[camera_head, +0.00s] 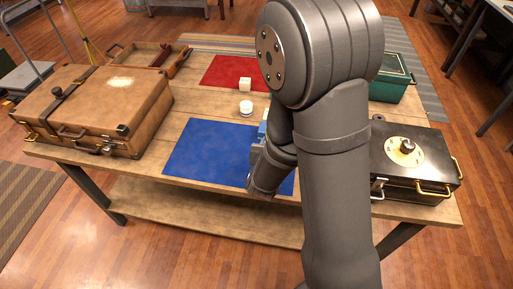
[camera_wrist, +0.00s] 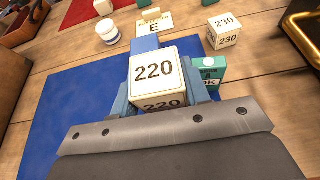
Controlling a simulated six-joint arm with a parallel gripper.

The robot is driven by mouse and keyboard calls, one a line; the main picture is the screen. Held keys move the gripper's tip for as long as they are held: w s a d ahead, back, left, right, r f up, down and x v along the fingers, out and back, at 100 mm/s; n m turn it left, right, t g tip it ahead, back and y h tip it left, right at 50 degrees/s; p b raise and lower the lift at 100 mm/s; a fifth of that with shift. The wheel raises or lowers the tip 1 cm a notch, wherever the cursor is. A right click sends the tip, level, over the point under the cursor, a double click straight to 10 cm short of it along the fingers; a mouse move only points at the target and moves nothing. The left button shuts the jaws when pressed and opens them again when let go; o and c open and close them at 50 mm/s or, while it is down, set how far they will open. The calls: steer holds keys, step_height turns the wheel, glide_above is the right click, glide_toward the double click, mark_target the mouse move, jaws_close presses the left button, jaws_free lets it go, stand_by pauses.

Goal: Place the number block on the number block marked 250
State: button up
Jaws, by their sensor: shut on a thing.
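My gripper (camera_wrist: 155,85) is shut on a cream number block marked 220 (camera_wrist: 153,70), with blue fingers on both sides of it. The block is over the blue mat (camera_wrist: 62,104); its height above the mat is unclear. In the head view my arm hides the held block and most of my gripper (camera_head: 263,135). A block marked 230 (camera_wrist: 222,32) stands to the upper right in the wrist view. A pale cube (camera_head: 245,84) sits at the red mat's edge; it shows in the wrist view (camera_wrist: 103,7), its marking unreadable. I see no readable 250.
A white round jar (camera_head: 246,108) stands behind the blue mat. A green box (camera_wrist: 208,73) and a card marked E (camera_wrist: 154,22) are close to the held block. A brown suitcase (camera_head: 95,105) is at left, a black case (camera_head: 418,170) at right, a green case (camera_head: 392,78) behind it.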

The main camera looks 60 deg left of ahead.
steer(key=w+a+r, duration=0.4)
steer(key=w+a, duration=0.7)
steer(key=a, duration=0.5)
steer(key=w+a+r, duration=0.3)
steer(key=w+a, duration=0.8)
steer(key=a, duration=0.4)
glide_above(245, 80)
step_height(245, 80, down, 7)
steer(key=shift+r, duration=0.1)
steer(key=shift+f, duration=2)
steer(key=o, duration=0.6)
steer(key=shift+f, duration=0.2)
steer(key=o, duration=0.4)
steer(key=shift+o, duration=0.2)
steer(key=shift+r, duration=0.1)
